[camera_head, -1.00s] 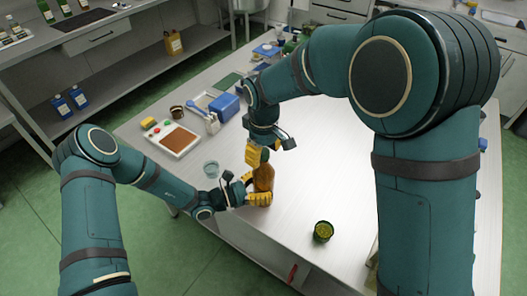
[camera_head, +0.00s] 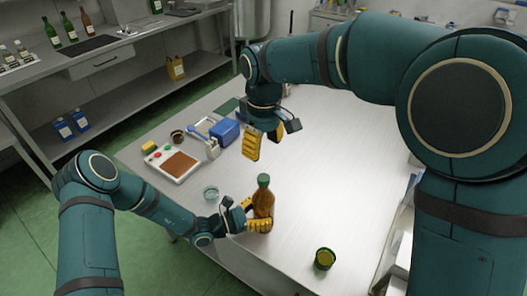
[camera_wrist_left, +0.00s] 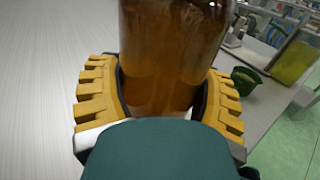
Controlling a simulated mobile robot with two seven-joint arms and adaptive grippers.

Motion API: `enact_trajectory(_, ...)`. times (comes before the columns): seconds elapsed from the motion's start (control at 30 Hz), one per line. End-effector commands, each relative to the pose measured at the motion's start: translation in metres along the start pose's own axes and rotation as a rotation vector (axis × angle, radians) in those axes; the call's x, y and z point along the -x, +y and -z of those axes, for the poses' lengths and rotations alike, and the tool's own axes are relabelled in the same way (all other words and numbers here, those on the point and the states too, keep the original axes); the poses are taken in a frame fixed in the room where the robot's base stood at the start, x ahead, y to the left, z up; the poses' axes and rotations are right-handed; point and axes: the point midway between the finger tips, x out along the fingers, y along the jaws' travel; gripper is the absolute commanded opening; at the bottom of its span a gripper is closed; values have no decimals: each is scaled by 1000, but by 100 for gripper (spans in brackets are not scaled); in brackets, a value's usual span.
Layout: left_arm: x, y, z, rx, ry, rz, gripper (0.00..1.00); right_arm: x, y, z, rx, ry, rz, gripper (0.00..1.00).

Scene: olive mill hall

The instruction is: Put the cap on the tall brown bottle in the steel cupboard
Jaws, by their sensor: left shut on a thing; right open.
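A tall brown bottle (camera_head: 263,202) stands upright near the front edge of the table, with a green cap (camera_head: 263,180) on its top. My left gripper (camera_head: 257,225) is shut around the lower part of the bottle. In the left wrist view the brown bottle (camera_wrist_left: 170,50) fills the space between the yellow fingers of my left gripper (camera_wrist_left: 160,105); its top is out of that view. My right gripper (camera_head: 265,145) is open and empty, above the table behind the bottle and apart from it. I cannot make out a steel cupboard for certain.
A green cup (camera_head: 325,259) stands right of the bottle, a clear glass (camera_head: 211,193) left of it. Behind are a white tray with a brown pad (camera_head: 180,166) and a blue box (camera_head: 224,132). The table's middle right is bare.

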Motion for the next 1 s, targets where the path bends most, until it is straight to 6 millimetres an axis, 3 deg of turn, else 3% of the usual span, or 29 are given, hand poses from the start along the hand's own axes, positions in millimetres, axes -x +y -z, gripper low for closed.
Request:
enact_trajectory(0.23, 0, 0, -1, -1, -2, 1, 0, 1, 0, 0, 0, 0, 0, 58)
enact_trajectory(0.27, 0, 0, -1, -1, -2, 1, 79, 1, 0, 0, 0, 0, 0, 58)
enact_trajectory(0.3, 0, 0, -1, -1, -2, 1, 93, 0, 0, 0, 0, 0, 0, 58)
enact_trajectory(0.33, 0, 0, -1, -1, -2, 1, 100, 0, 0, 0, 0, 0, 0, 58)
enact_trajectory(0.67, 3, 0, 0, 0, 0, -1, 100, 0, 0, 0, 0, 0, 0, 58)
enact_trajectory(0.77, 13, 1, 0, 0, 1, -2, 100, 0, 0, 0, 0, 0, 0, 58)
enact_trajectory(1.0, 60, 1, 0, 0, 2, -4, 100, 0, 0, 0, 0, 0, 0, 58)
